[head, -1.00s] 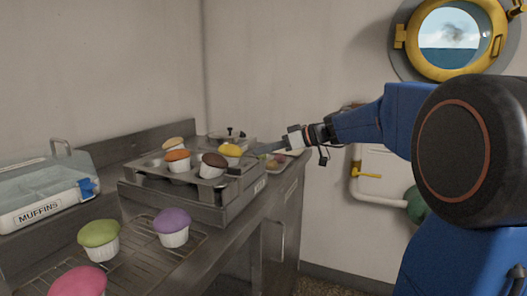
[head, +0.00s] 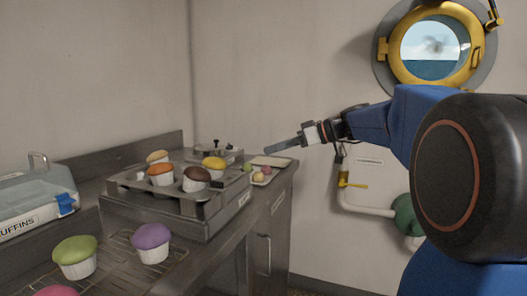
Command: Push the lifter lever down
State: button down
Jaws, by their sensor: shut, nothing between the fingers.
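The lifter is a grey metal box (head: 190,222) on the counter, with a muffin tin (head: 130,185) at its top. Two small dark parts show at its right side: one at the tin's near right corner (head: 217,184) and one farther back (head: 247,167). I cannot tell for sure which is the lever. The tin holds a brown muffin (head: 196,174), an orange one (head: 160,169), a yellow one (head: 214,163) and a tan one (head: 157,156). My gripper (head: 268,151) is shut and empty, above and to the right of the lifter, apart from it.
A rack (head: 112,262) with green and purple muffins stands in front. A muffin box (head: 30,202) is at left. A tray (head: 272,161) with small round items lies behind the lifter. A wall pipe (head: 365,209) runs at right. Air around my gripper is clear.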

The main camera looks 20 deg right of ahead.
jog(key=shift+v, duration=0.85)
jog(key=shift+s+f, duration=0.1)
jog(key=shift+f, duration=0.1)
jog(key=s+a+f+m+g+h, duration=0.25)
jog(key=s+a+f, duration=0.25)
jog(key=s+f, duration=0.55)
jog(key=s+a+f+m+g+h, duration=0.25)
jog(key=s+a+f+h, duration=0.2)
jog(key=s+f, duration=0.65)
jog(key=s+d+f+m+h, duration=0.2)
jog(key=s+f+h, duration=0.1)
jog(key=s+f, duration=0.4)
jog(key=shift+s+d+f+m+t, duration=0.25)
jog(key=shift+s+f+m+t, duration=0.1)
jog(key=shift+s, duration=0.6)
